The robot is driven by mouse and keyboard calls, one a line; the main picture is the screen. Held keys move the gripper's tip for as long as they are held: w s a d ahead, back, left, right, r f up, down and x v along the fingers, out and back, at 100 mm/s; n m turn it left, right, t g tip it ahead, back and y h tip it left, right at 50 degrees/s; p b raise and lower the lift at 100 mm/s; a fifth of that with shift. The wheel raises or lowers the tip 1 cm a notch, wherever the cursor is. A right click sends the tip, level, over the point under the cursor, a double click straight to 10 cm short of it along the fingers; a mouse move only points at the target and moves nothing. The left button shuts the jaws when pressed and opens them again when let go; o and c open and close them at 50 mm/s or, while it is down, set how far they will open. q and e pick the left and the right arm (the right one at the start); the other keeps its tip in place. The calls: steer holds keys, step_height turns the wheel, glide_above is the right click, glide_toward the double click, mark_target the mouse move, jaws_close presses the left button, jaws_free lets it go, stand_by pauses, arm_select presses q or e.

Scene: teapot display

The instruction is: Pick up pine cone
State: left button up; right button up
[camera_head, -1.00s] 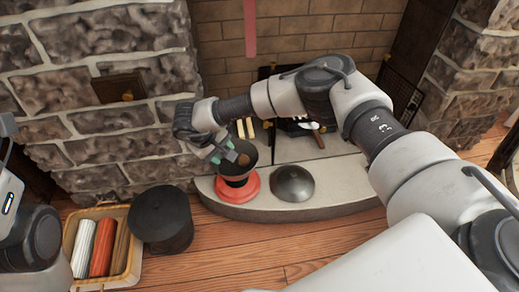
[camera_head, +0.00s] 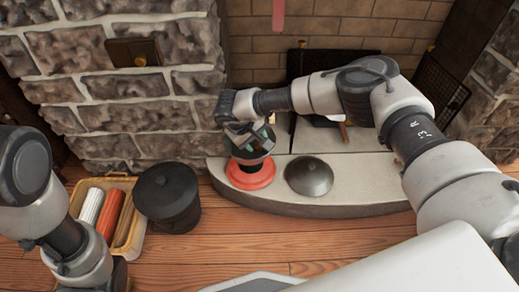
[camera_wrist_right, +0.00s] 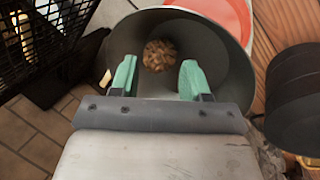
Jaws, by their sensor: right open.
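The brown pine cone (camera_wrist_right: 160,55) lies inside a dark grey pot (camera_wrist_right: 212,42), seen in the right wrist view. The pot (camera_head: 246,158) stands on a red round base (camera_head: 251,176) on the hearth ledge in the head view, where my right gripper hides much of it and the cone cannot be made out. My right gripper (camera_head: 256,140) is over the pot mouth. In the right wrist view its green fingers (camera_wrist_right: 158,76) are open and apart, pointing into the pot, with the cone ahead of the gap between them. My left arm shows at the left; its fingers are out of view.
A dark domed lid (camera_head: 309,176) lies on the stone ledge (camera_head: 355,183) right of the red base. A black lidded bucket (camera_head: 168,198) and a basket (camera_head: 131,246) with rolled items stand on the wood floor at left. A black grate (camera_head: 438,92) is at the fireplace.

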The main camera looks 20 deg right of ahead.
steer(key=shift+b+x, duration=0.55)
steer(key=shift+x, duration=0.65)
steer(key=shift+r, duration=0.1)
steer(key=c, duration=0.6)
